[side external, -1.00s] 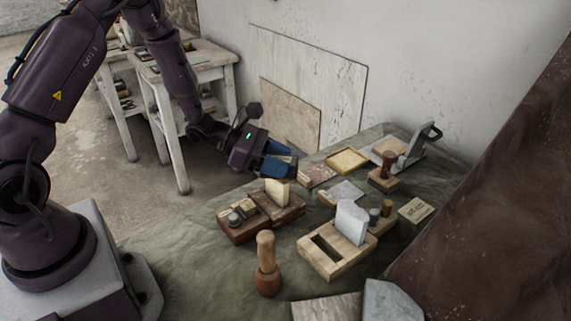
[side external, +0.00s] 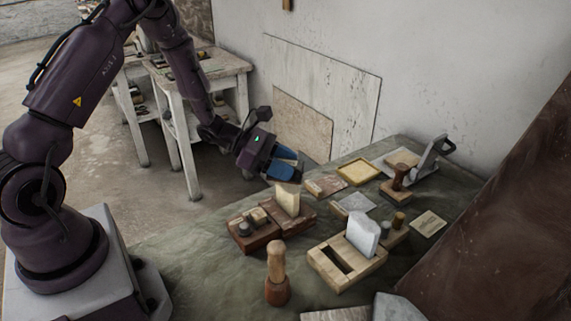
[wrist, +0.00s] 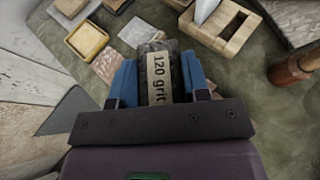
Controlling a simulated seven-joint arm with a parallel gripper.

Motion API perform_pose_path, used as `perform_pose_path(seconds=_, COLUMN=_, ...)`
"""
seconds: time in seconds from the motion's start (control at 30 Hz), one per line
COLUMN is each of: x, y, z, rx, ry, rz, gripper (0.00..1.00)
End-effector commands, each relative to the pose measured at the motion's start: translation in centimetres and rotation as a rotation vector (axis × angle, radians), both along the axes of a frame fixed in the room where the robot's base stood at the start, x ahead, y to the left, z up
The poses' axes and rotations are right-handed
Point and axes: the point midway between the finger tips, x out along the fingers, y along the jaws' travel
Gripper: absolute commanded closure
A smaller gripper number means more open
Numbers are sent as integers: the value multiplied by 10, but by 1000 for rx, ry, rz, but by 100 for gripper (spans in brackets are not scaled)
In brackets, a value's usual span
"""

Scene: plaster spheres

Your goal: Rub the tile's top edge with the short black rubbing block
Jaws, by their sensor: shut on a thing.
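My gripper (side external: 285,166) has blue fingers and is shut on a short dark block (wrist: 148,72). The block carries a pale label reading "120 grit" in the wrist view. A cream tile (side external: 287,199) stands upright in a reddish-brown wooden base (side external: 304,217). A whitish tile (side external: 363,234) stands upright in a slotted light wooden holder (side external: 332,270); part of it shows in the wrist view (wrist: 205,9). My gripper is close to the cream tile's top in the side view, but I cannot tell whether the block touches it. In the wrist view the cream tile cannot be made out.
A yellow tray (side external: 357,171), a stamp-like wooden tool (side external: 397,184) and flat pieces lie at the back. A brown box with small pieces (side external: 250,230) is left of the cream tile. Cloth covers the table.

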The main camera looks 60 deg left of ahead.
Motion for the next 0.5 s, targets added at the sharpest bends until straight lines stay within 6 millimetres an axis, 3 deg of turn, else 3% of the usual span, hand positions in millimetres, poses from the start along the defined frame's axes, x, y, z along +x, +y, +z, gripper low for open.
perform_pose_path(seconds=0.5, x=0, y=0, z=-5, rx=-1, ry=-1, rz=0, gripper=84)
